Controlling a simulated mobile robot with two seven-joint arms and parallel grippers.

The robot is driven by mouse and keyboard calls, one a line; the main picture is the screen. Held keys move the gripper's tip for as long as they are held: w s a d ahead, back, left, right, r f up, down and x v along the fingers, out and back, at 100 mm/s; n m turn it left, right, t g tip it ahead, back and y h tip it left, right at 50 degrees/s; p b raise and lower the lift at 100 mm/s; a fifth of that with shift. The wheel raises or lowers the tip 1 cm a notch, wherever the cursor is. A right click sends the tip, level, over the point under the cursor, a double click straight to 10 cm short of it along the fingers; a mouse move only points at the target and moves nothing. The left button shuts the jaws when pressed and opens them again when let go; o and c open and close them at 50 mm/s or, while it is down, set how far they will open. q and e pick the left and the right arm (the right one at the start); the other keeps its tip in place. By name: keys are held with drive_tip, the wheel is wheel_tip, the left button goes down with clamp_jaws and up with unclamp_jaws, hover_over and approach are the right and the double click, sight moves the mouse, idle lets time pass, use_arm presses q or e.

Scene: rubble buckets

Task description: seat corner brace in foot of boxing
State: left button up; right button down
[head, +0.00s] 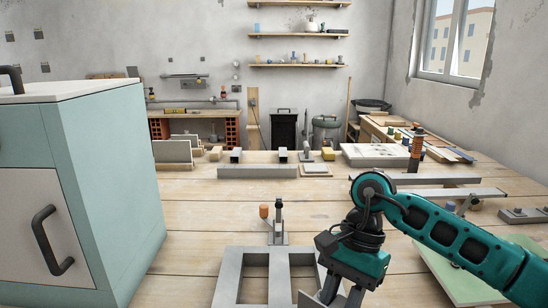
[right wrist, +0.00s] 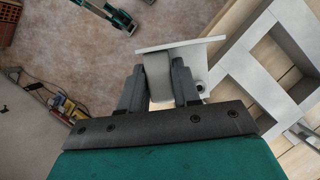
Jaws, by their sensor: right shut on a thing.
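My right gripper (head: 331,294) points down over the near right part of a grey frame with square openings, which looks like the boxing (head: 230,282). In the right wrist view my right gripper (right wrist: 160,82) is shut on a grey block-like part with a pale flat plate, likely the corner brace (right wrist: 180,43). The plate is tilted in that view. My left gripper is not in view.
A clamp (head: 279,228) with an orange handle stands at the boxing's far edge. A pale green cabinet (head: 105,160) blocks the left. A long grey block (head: 258,172) and small blocks lie farther back. Metal bars (head: 430,180) lie at right. Wooden boards between are mostly clear.

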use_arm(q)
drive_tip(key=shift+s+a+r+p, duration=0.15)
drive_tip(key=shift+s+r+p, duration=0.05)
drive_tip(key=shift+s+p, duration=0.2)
use_arm(e)
drive_tip(key=s+d+n+g+h, duration=0.1)
drive_tip(key=d+n+h, duration=0.2)
drive_tip(key=d+n, duration=0.5)
drive_tip(key=shift+s+d, duration=0.35)
drive_tip(key=shift+d, duration=0.05)
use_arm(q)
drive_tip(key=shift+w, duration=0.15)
use_arm(e)
drive_tip(key=shift+a, duration=0.1)
